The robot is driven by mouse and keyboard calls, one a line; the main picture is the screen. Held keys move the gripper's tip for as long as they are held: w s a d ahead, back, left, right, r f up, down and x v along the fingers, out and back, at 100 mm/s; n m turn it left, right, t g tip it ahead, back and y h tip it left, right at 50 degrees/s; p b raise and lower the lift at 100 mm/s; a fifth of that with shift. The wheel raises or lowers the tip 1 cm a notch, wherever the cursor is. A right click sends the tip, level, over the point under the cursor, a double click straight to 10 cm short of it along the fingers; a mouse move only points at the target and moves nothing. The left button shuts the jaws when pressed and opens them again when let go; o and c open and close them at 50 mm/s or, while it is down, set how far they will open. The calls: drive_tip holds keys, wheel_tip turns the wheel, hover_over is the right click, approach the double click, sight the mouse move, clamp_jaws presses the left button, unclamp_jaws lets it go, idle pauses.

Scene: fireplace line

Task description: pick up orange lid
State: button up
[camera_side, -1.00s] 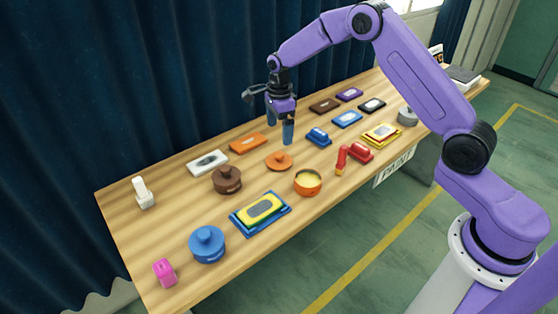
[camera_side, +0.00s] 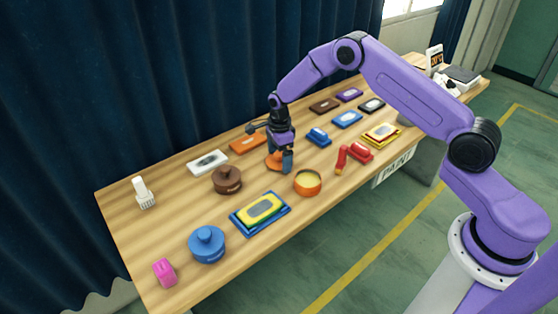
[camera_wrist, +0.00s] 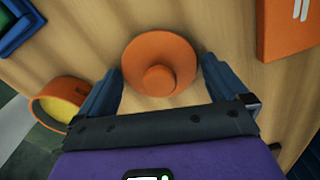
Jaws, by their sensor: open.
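The orange lid (camera_wrist: 160,58) is a round disc with a knob at its middle, lying on the wooden table. In the side view the lid (camera_side: 272,163) is partly hidden by my gripper (camera_side: 280,165), which is low over it. In the wrist view my gripper (camera_wrist: 158,85) is open, with one blue finger on each side of the lid's knob. The fingers seem apart from the knob. I cannot tell whether the fingertips touch the table. An orange pot (camera_side: 307,183) with a yellow inside stands to the right of the lid; it also shows in the wrist view (camera_wrist: 60,102).
A blue block (camera_side: 318,137) and a red brush (camera_side: 342,160) are to the right. Bare wood (camera_side: 178,207) lies at the left.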

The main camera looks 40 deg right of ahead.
drive_tip(key=shift+c, duration=0.3)
drive_tip(key=c, duration=0.7)
drive_tip(key=shift+r, duration=0.2)
